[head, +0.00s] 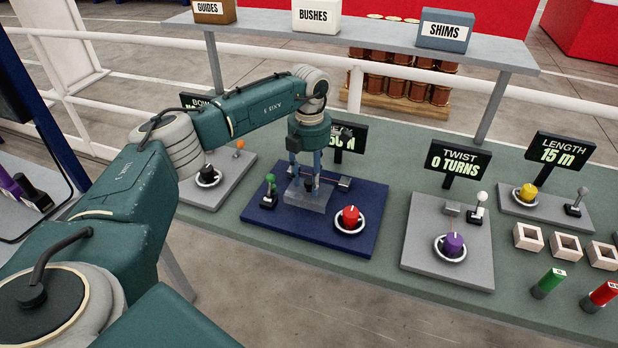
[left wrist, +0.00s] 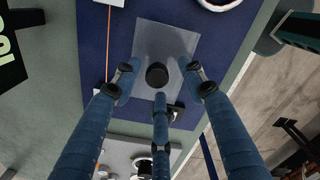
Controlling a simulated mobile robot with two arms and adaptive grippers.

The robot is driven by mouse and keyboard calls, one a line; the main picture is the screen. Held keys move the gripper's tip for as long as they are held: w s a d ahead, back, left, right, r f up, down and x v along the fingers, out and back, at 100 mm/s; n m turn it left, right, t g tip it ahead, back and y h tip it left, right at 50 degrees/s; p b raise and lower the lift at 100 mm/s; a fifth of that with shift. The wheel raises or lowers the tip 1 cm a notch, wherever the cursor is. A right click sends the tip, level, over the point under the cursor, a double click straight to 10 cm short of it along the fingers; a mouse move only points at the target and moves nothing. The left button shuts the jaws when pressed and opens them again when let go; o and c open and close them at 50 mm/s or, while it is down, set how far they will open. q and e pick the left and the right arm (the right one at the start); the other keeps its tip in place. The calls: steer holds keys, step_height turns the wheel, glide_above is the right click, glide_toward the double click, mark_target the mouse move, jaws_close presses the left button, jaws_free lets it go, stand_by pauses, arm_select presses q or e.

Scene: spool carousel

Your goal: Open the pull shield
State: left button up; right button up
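The pull shield (head: 307,199) is a clear, pale cover lying over the middle of the dark blue panel (head: 262,220). A small black knob stands on it. In the left wrist view the shield (left wrist: 150,38) is a translucent square and the knob (left wrist: 157,75) sits near its middle. My left gripper (head: 305,176) points down over the shield. In the left wrist view its fingers (left wrist: 158,88) are spread around the knob, with a gap visible on both sides. It looks open and empty. My right gripper does not show.
The blue panel also carries a green-topped lever (head: 269,190) and a red knob (head: 350,217). The grey twist panel (head: 420,245) stands to the right. A raised shelf (head: 370,42) with labelled boxes runs behind.

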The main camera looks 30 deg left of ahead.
mark_target(309, 182)
arm_select(q)
steer(key=shift+w+r, duration=0.15)
step_height(309, 182, up, 12)
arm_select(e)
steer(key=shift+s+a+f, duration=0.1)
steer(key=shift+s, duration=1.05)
arm_select(q)
steer(key=shift+f, duration=0.2)
